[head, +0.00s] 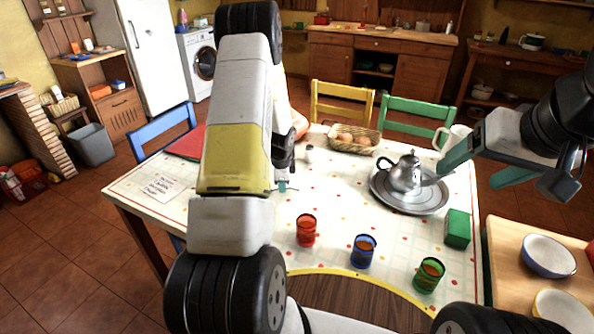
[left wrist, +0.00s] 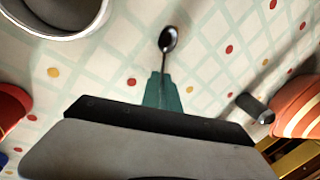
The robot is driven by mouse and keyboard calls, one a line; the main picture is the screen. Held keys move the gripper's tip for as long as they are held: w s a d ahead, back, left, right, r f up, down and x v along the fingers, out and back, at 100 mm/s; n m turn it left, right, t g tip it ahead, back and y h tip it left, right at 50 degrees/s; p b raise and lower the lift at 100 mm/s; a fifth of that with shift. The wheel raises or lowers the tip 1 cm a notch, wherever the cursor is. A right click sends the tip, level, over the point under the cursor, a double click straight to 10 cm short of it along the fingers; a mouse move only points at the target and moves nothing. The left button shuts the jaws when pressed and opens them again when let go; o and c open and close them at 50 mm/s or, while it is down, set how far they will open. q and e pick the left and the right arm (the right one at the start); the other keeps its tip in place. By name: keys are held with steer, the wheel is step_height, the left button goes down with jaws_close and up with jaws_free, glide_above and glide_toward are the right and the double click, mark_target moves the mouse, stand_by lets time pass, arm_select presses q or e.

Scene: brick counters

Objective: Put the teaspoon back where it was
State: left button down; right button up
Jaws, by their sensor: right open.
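The teaspoon (left wrist: 168,40) shows in the left wrist view, its dark bowl pointing away and its handle running to my teal fingers. My left gripper (left wrist: 160,78) has its fingers together at the handle. The spoon looks held above the patterned tablecloth (left wrist: 205,60); the exact height is unclear. In the head view my left arm hides the spoon and most of that gripper; only a bit of fingertip (head: 282,186) shows over the table. My right gripper (head: 500,183) is open and empty, right of the teapot (head: 404,173).
A white cup (left wrist: 60,22) is left of the spoon; a small grey cylinder (left wrist: 255,108) and an orange striped thing (left wrist: 301,108) are right. The table also holds red (head: 306,231), blue (head: 363,251) and green (head: 429,275) cups, a metal tray (head: 436,204) and an egg basket (head: 345,146).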

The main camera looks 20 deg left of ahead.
arm_select(q)
steer(key=c, duration=1.5)
jaws_free()
steer(key=shift+c, duration=0.2)
steer(key=shift+r, duration=0.15)
steer(key=v, duration=0.7)
steer(key=shift+r, duration=0.25)
